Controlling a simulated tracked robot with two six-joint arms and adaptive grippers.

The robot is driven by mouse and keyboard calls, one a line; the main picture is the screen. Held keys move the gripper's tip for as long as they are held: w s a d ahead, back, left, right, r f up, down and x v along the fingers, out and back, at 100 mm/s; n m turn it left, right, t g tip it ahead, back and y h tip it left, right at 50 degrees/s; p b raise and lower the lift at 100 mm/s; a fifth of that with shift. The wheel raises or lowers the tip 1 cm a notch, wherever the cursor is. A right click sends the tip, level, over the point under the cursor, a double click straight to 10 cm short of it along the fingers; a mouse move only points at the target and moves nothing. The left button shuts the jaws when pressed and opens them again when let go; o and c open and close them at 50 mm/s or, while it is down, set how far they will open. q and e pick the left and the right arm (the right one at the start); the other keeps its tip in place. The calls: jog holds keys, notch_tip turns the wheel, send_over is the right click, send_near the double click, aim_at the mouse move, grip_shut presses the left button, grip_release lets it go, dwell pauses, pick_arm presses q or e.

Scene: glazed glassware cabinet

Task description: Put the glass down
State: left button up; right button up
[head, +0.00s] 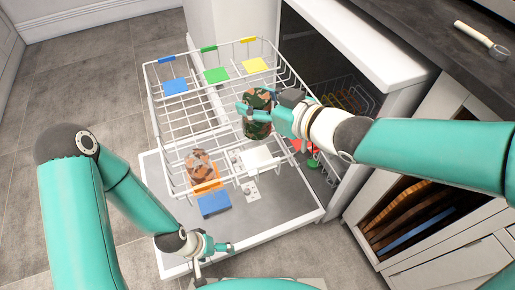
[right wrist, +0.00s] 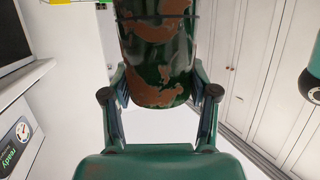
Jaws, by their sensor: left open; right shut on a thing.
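The glass (head: 257,98) is a dark green tumbler with brown patches. My right gripper (head: 262,114) is shut on it and holds it over the right part of the pulled-out white wire rack (head: 150,98). Whether its base touches the rack is hard to tell. In the right wrist view the glass (right wrist: 157,55) sits between the two fingers (right wrist: 160,98), its top cut off by the frame. My left gripper (head: 222,248) is open and empty, low over the front edge of the dishwasher door, apart from the glass.
A brown patterned glass (head: 200,165) stands in the rack's near left part, by an orange square (head: 207,187). Blue (head: 175,86), green (head: 216,75) and yellow (head: 254,65) squares lie at the far side. The counter (head: 430,40) is at right.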

notch_tip(320, 180, down, 13)
jog(key=b, duration=0.5)
jog(key=shift+d+r, duration=0.1)
jog(key=shift+r, duration=0.05)
jog(key=o, duration=1.4)
